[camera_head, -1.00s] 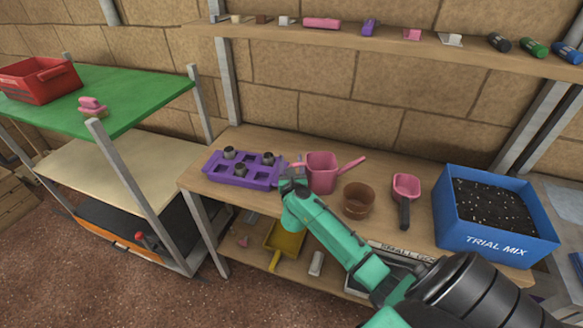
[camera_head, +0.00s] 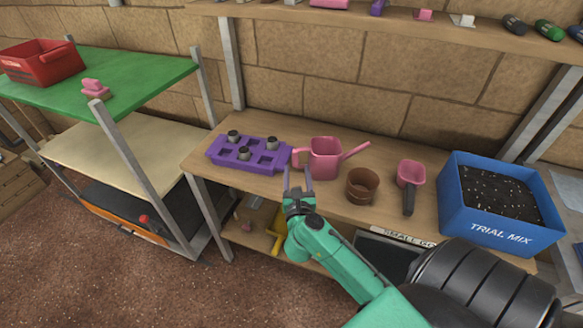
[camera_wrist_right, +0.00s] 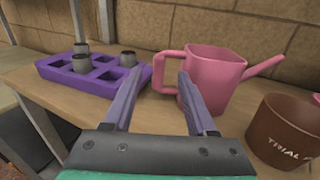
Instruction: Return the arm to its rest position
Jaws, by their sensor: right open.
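My right gripper (camera_head: 298,182) is open and empty in front of the wooden bench, near its front edge. Its two fingers also show in the right wrist view (camera_wrist_right: 158,105), apart with nothing between them. The purple tray (camera_head: 222,158) lies on the bench to the left of the gripper, with several grey paper plugs, such as one plug (camera_head: 271,143), in some of its compartments. The tray (camera_wrist_right: 52,75) is left of the fingers in the wrist view. My left gripper is not in view.
A pink watering can (camera_head: 325,160), a brown pot (camera_head: 362,186), a pink scoop (camera_head: 411,173) and a blue box (camera_head: 500,235) of dark mix stand on the bench. A shelf (camera_head: 400,25) runs above. A green-topped rack (camera_head: 150,75) stands at left. Open floor lies front left.

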